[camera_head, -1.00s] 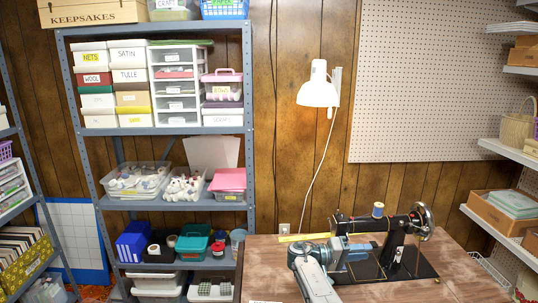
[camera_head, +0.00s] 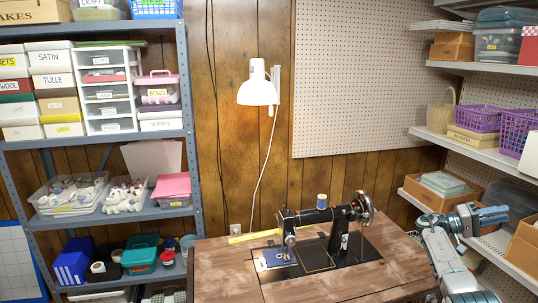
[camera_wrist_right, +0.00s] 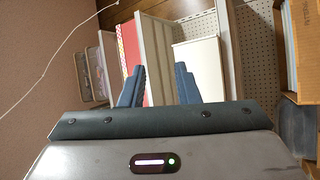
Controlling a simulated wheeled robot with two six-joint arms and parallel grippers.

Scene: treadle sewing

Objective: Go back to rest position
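My right gripper (camera_head: 490,215) is at the right of the head view, beside the table and in front of the shelves, clear of the sewing machine. Its blue fingers stand apart with nothing held between them in the right wrist view (camera_wrist_right: 160,82). The black sewing machine (camera_head: 340,238) stands on the wooden table (camera_head: 225,270), with a spool (camera_head: 322,201) on top and a blue piece (camera_head: 278,257) at its left end. My left gripper is in no view.
White shelves (camera_head: 465,140) with boxes and purple baskets (camera_head: 477,118) stand close by my right gripper. A grey rack (camera_head: 100,213) of boxes and bins is at the left. A white lamp (camera_head: 257,90) hangs on the wall behind the table. A yellow ruler (camera_head: 252,236) lies at the table's back.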

